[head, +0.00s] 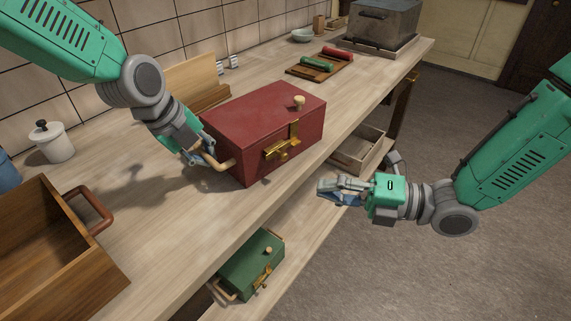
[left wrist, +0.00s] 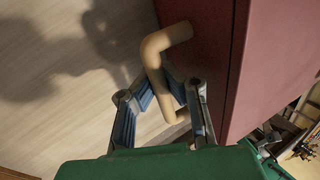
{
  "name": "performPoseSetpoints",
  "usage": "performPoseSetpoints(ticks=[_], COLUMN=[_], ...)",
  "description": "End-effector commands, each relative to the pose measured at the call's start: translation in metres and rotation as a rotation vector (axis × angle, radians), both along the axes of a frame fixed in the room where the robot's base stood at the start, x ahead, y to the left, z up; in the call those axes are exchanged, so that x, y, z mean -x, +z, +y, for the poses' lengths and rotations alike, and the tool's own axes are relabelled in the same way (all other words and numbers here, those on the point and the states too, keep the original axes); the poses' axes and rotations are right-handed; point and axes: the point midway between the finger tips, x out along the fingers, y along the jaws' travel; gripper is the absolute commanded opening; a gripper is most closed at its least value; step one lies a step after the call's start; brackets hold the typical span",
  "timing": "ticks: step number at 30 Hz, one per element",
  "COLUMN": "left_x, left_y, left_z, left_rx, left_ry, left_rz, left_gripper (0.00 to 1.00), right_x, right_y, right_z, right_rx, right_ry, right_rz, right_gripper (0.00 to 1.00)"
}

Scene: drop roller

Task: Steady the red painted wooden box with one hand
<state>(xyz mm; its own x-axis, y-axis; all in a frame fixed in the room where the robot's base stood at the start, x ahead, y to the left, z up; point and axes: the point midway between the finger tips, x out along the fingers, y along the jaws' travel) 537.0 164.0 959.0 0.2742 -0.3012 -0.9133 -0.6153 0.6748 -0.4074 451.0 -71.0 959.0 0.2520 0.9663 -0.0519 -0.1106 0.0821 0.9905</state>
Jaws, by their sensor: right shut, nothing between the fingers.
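The red painted wooden box (head: 265,125) stands upright on the workbench in the head view, with a brass latch (head: 282,144) on its front and a pale knob on its lid. A pale bent handle (head: 219,165) sticks out of its left end. My left gripper (head: 207,160) is at this handle, and in the left wrist view its fingers (left wrist: 157,82) close on both sides of the handle (left wrist: 158,68). The box's red side (left wrist: 275,60) fills the right of that view. My right gripper (head: 322,187) is shut and empty, in front of the bench edge and apart from the box.
An open wooden crate (head: 75,267) is at the front left, near a white lidded jar (head: 51,142). A green box (head: 250,265) sits on the lower shelf. Red and green rollers lie on a board (head: 318,68) behind. Bench top (head: 160,210) left of the box is clear.

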Motion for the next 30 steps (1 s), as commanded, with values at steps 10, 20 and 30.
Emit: performPoseSetpoints(ticks=[10,20,30], left_x=[0.002,0.002,0.002], left_y=[-0.002,-0.002,-0.001], left_z=[0.0,0.0,0.0], left_rx=[-0.004,-0.003,-0.003], left_ry=[-0.005,-0.005,-0.004], left_rz=[0.005,0.004,0.003], left_gripper=[0.0,0.0,0.0], right_x=[0.001,-0.006,-0.024], right_y=[0.0,-0.002,-0.006], right_z=[0.0,0.03,0.099], right_rx=[0.007,0.006,0.005], right_ry=[0.002,0.005,0.004], right_rz=[-0.024,-0.022,-0.022], right_gripper=[0.0,0.0,0.0])
